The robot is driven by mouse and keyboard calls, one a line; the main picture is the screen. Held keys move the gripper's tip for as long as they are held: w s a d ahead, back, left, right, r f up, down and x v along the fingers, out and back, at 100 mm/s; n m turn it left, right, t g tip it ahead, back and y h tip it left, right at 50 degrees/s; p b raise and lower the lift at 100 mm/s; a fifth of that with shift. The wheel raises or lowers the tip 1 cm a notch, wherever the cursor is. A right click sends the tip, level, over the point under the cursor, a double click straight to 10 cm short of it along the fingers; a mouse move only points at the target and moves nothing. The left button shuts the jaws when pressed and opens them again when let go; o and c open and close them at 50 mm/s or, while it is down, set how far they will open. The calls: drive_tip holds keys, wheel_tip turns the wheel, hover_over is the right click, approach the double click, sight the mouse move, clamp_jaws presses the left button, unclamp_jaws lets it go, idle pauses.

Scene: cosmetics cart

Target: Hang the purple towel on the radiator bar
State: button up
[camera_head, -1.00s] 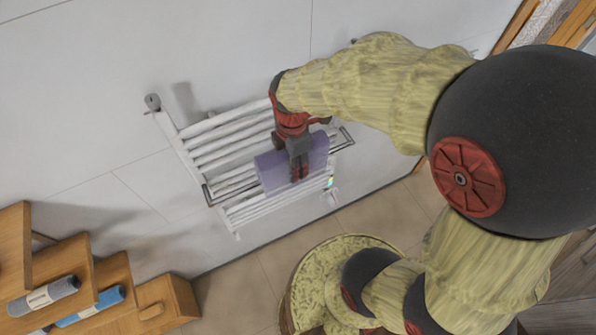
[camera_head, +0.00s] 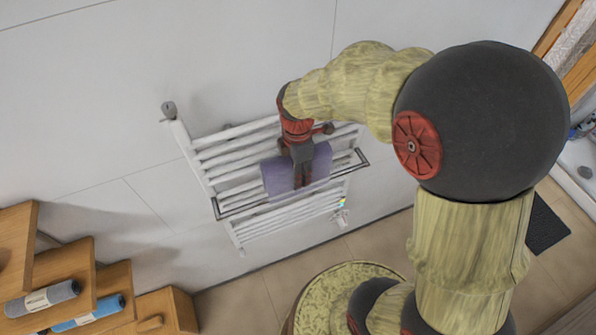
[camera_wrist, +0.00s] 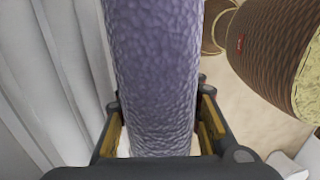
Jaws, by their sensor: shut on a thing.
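The purple towel (camera_head: 321,160) is at the white radiator (camera_head: 228,143), over the area of its projecting grey bar (camera_head: 235,209). My gripper (camera_head: 302,172) is shut on the towel from above. In the wrist view the towel (camera_wrist: 155,65) is a rolled or folded textured length between my two fingers (camera_wrist: 160,135). The radiator's white tubes show at left in the wrist view (camera_wrist: 60,80). My gripper hides the towel's middle, and I cannot tell whether the towel touches the bar.
Wooden stepped shelves (camera_head: 70,260) stand at the lower left, with a grey rolled towel (camera_head: 45,298) and a blue rolled towel (camera_head: 90,313). A valve (camera_head: 341,217) sits at the radiator's lower right. The wall left of the radiator is clear.

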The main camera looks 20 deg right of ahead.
wheel_tip(320, 180, down, 15)
drive_tip(key=b, duration=0.9)
idle(0.4)
drive_tip(key=o, duration=1.3)
wheel_tip(320, 180, up, 12)
